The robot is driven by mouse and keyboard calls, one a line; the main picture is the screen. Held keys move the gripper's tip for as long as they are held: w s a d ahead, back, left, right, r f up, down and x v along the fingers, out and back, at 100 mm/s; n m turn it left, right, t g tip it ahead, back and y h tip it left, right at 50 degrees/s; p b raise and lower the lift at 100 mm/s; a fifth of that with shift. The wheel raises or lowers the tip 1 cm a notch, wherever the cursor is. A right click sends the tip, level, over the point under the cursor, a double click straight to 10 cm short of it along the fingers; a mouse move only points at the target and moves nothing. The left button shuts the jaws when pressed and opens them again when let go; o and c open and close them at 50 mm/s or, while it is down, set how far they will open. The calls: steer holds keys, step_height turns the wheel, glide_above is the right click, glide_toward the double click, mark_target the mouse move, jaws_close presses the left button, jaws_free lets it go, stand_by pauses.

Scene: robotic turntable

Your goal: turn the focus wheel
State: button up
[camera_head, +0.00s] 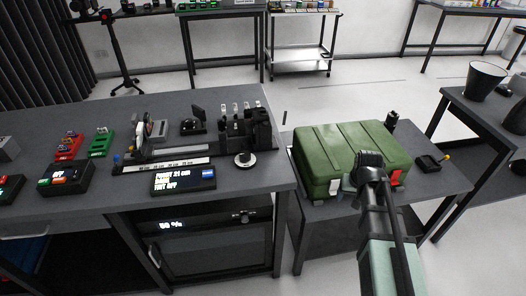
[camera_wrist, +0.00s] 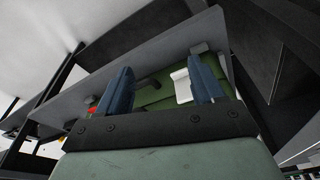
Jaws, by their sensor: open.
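A round dark knob with a pale ring (camera_head: 245,159) sits on the grey bench in the head view, near the right front edge, right of a display (camera_head: 183,179). It looks like the focus wheel, but I cannot read a label on it. A rail device (camera_head: 165,152) with upright parts stands behind the display. My gripper (camera_head: 362,172) is right of the knob, well apart from it, at the near side of a green case. In the wrist view my gripper (camera_wrist: 163,82) has its two blue fingers apart with nothing held. The knob is not identifiable there.
The green case (camera_head: 345,150) with a red latch stands on a lower side table (camera_head: 440,187). A black block with several clear vials (camera_head: 245,127) is behind the knob. Red and green modules (camera_head: 68,145) stand at the left. A dark cabinet (camera_head: 215,243) is under the bench.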

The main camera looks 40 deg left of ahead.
steer(key=s+a+r+n+y, duration=0.1)
steer(key=s+a+r+n, duration=0.1)
steer(key=a+r, duration=0.55)
steer(key=s+a+r+n+y, duration=0.1)
steer(key=s+a+r, duration=0.3)
steer(key=a, duration=0.7)
steer(key=n, duration=0.3)
glide_toward(245, 153)
steer(key=shift+t+y, duration=0.3)
steer(key=shift+y, duration=0.1)
steer(key=x, duration=0.8)
steer(key=shift+s+d+f, duration=0.25)
steer(key=shift+f, duration=0.2)
steer(key=shift+c, duration=0.2)
steer(key=c, duration=1)
steer(key=shift+m, duration=0.3)
steer(key=shift+m, duration=0.3)
steer(key=shift+s+m+t+h, duration=0.1)
steer(key=shift+m+t+h, duration=0.3)
steer(key=shift+m, duration=0.95)
steer(key=shift+m+t+h, duration=0.3)
steer(key=shift+m+h, duration=0.2)
steer(key=shift+m, duration=0.85)
